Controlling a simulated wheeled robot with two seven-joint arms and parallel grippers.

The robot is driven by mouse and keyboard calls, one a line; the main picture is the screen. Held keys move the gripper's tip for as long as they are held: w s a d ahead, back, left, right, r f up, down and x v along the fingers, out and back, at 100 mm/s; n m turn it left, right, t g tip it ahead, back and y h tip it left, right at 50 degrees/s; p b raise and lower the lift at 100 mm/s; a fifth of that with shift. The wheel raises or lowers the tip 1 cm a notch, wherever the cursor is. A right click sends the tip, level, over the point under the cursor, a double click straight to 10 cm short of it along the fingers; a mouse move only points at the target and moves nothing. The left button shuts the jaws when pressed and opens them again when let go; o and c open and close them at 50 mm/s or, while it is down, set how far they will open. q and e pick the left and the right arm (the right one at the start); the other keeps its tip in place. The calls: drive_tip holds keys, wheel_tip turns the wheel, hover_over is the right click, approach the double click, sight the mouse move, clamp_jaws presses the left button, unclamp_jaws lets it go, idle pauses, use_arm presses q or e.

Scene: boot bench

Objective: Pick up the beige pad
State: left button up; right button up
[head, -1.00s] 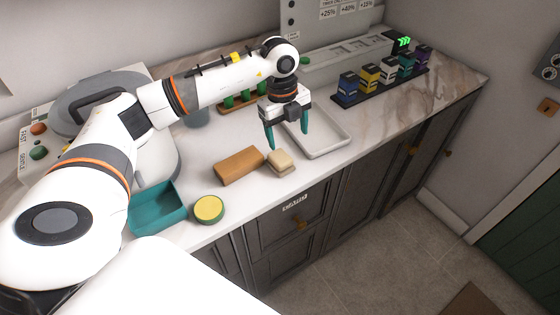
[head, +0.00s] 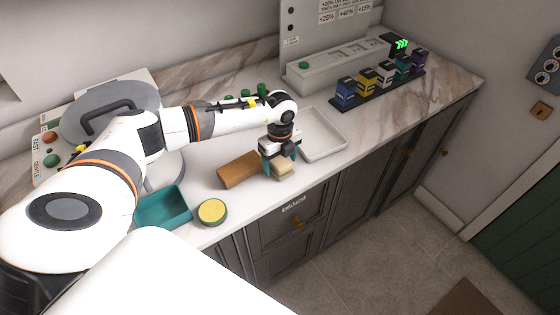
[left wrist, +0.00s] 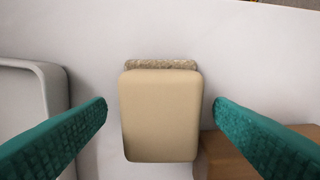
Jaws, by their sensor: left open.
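The beige pad (head: 285,173) lies on the white counter near its front edge, beside a brown block. In the left wrist view the beige pad (left wrist: 160,112) is centred, with a rough, darker layer showing along its far edge. My left gripper (head: 281,165) is open over the pad, with its teal fingers pointing down. In the left wrist view its fingers (left wrist: 160,112) stand on either side of the pad, with gaps on both sides. My right gripper is not in view.
The brown block (head: 237,171) sits close left of the pad. A white tray (head: 342,147) is to the right. A teal bin (head: 160,211) and a round yellow-topped tin (head: 212,212) stand to the left. Several coloured bottles (head: 387,76) stand on a black rack at the back right.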

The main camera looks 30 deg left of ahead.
use_arm(q)
drive_tip(key=shift+f, duration=0.4)
drive_tip(key=shift+c, duration=0.6)
drive_tip(key=c, duration=1)
drive_tip(key=shift+o, duration=0.2)
drive_tip(key=shift+r, duration=0.1)
